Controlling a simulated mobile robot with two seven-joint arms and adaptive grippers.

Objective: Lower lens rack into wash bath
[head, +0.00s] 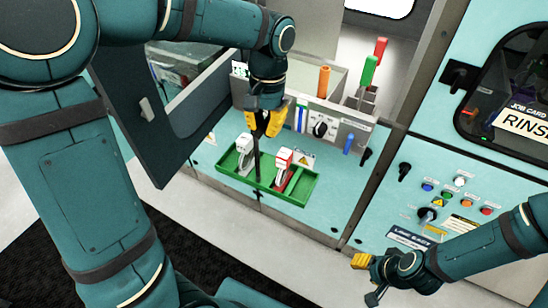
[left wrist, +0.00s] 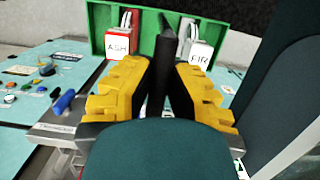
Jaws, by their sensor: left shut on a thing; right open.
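A green rack (head: 303,198) with low walls hangs in front of the pale blue cabinet, held by its upright black post (head: 257,165). My left gripper (head: 265,122) is shut on that post, above the rack. The rack holds a white piece (head: 243,146) and a red-and-white piece (head: 285,162). In the left wrist view the green rack (left wrist: 99,30) shows beyond the fingers, with cards reading ASH (left wrist: 118,48) and FIR (left wrist: 199,57). My right gripper (head: 367,278) is open and empty at lower right. An open-topped bath (head: 312,68) lies behind the counter panel; its inside is mostly hidden.
An orange handle (head: 323,82), a green handle (head: 369,72) and a red handle (head: 381,50) stand up around the bath. A dark panel (head: 150,115) stands left of the rack. A control panel (head: 440,200) with knobs and buttons is at right.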

